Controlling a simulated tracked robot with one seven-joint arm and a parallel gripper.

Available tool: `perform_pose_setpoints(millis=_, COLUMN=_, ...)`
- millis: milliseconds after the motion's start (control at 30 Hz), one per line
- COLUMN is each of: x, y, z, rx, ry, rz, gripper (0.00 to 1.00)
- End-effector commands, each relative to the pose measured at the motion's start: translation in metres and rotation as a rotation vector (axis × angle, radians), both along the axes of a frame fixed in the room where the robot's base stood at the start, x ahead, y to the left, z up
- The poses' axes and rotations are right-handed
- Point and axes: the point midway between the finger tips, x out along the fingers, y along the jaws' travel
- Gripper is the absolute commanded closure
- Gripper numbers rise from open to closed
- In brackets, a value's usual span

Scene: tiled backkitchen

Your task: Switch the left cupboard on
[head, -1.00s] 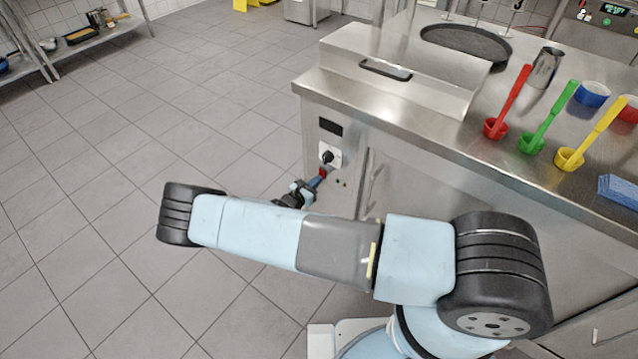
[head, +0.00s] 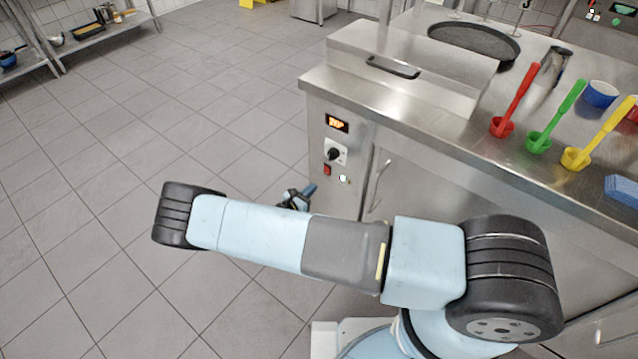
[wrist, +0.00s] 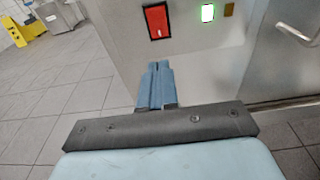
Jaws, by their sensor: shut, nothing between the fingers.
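The left cupboard (head: 336,215) is a steel counter unit with a control panel on its left end. Its display (head: 337,124) is lit orange. Below it are a black rotary knob (head: 333,154) on a white plate, a red rocker switch (head: 327,169) and a glowing white-green lamp (head: 343,178). In the wrist view the red switch (wrist: 157,21) and the green-white lamp (wrist: 208,13) are near the top, with a small amber lamp (wrist: 229,9) beside them. My gripper (wrist: 155,68) is shut and empty, below the switch and apart from it. In the head view my gripper (head: 311,188) is partly hidden behind my arm.
A door handle (head: 378,185) sticks out right of the panel. On the countertop (head: 430,122) stand red, green and yellow ladles, a metal jug (head: 553,66) and a blue bowl (head: 600,94). The tiled floor (head: 150,130) to the left is clear.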

Motion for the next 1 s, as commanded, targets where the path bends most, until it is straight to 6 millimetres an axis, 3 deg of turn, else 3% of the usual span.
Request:
perform_pose_setpoints(millis=400, x=-0.051, y=0.035, z=-0.008, rx=0.0, ry=0.001, rz=-0.009, gripper=1.0)
perform_pose_setpoints(millis=1000, x=-0.059, y=0.04, z=-0.009, rx=-0.001, ry=-0.001, rz=-0.012, gripper=1.0)
